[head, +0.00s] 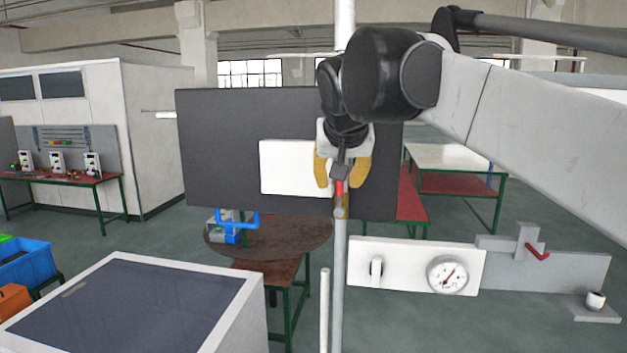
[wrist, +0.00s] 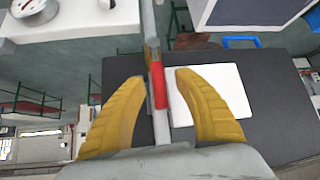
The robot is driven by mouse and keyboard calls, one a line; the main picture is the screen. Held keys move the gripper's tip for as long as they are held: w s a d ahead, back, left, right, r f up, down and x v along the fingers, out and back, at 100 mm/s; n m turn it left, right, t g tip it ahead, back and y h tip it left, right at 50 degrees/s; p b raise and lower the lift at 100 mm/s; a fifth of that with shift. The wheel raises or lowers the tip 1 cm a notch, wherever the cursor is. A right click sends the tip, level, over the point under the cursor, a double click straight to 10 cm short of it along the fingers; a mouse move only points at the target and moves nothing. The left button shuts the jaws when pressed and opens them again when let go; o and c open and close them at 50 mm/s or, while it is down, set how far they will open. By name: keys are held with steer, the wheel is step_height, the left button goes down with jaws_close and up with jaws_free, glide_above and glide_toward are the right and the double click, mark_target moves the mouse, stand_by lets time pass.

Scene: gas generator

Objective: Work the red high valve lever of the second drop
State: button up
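My gripper (head: 340,186) has yellow fingers and hangs pointing down in front of a grey vertical pipe (head: 339,270). It is open. A red lever (head: 339,187) is between the fingertips in the head view. In the wrist view the red lever (wrist: 158,86) lies between the two spread fingers (wrist: 161,76), with a gap visible on each side. I cannot tell how deep the lever reaches between them. A second red lever (head: 538,253) is on a grey fitting at the right of the head view, away from my gripper.
A white panel (head: 360,279) with a round gauge (head: 447,275) is right of the pipe, below my gripper. A dark board (head: 230,150) with a white plate (head: 285,167) is behind. A round brown table (head: 300,235) with a blue-handled object (head: 236,222) stands beyond.

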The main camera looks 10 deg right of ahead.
steer(key=v, duration=1.1)
steer(key=shift+s+r, duration=0.15)
steer(key=shift+r, duration=0.1)
steer(key=shift+a, duration=0.1)
steer(key=shift+f, duration=0.1)
steer(key=s+d+f+b, duration=0.2)
steer(key=s+f+b, duration=0.4)
steer(key=f+b, duration=0.9)
steer(key=s+d+f+g+b, duration=0.1)
steer(key=s+f+b, duration=0.5)
steer(key=f+b, duration=1)
steer(key=s+d+f+n+y+b, duration=0.1)
steer(key=s+d+f+b, duration=0.3)
steer(key=f+b, duration=1.2)
step_height(320, 180, down, 39)
steer(key=s, duration=0.2)
steer(key=shift+s+r+g, duration=0.2)
steer(key=shift+s+g, duration=0.05)
steer(key=shift+g, duration=0.15)
